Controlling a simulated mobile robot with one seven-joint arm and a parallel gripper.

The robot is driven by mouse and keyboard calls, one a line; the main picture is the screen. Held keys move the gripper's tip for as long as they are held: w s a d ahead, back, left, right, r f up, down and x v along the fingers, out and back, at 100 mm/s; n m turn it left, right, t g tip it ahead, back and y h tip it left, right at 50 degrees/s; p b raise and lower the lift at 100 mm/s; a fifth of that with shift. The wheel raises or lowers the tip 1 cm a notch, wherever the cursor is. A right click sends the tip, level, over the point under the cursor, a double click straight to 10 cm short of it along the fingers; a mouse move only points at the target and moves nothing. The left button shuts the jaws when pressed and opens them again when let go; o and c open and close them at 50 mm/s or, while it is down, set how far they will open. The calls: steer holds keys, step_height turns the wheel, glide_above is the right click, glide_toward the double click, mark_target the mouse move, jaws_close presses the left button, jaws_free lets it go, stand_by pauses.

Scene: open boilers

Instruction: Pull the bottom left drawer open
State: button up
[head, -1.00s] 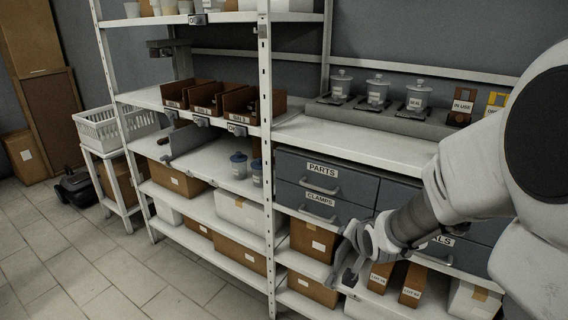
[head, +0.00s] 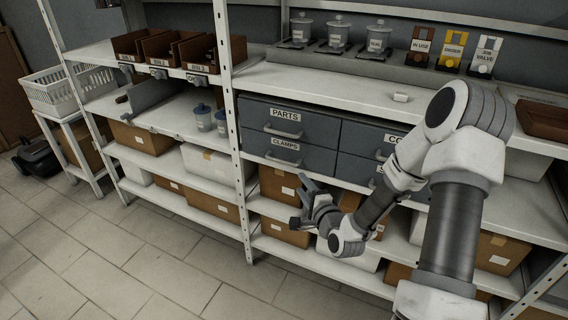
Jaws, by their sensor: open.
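The bottom left drawer (head: 272,154) is dark grey, carries a white CLAMPS label and a bar handle (head: 284,160), and looks shut. It sits under the PARTS drawer (head: 302,119), which also looks shut. My gripper (head: 304,204) is open and empty, in front of the shelf below the drawers. It is lower than the CLAMPS handle and slightly to its right, apart from it in the picture. My arm hides part of the right-hand drawers (head: 360,170).
Cardboard boxes (head: 279,186) stand on the shelf below the drawers, behind my gripper. A white upright post (head: 229,90) stands left of the drawers. Canisters (head: 338,35) and several tags stand on the counter above. The tiled floor (head: 150,270) in front is clear.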

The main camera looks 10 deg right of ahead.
mark_target(285, 163)
steer(key=b+x, duration=0.2)
steer(key=x, duration=1.3)
steer(key=shift+w+f+b, duration=0.15)
steer(key=shift+w+b, duration=0.1)
steer(key=shift+b, duration=0.1)
jaws_close()
stand_by(0.7)
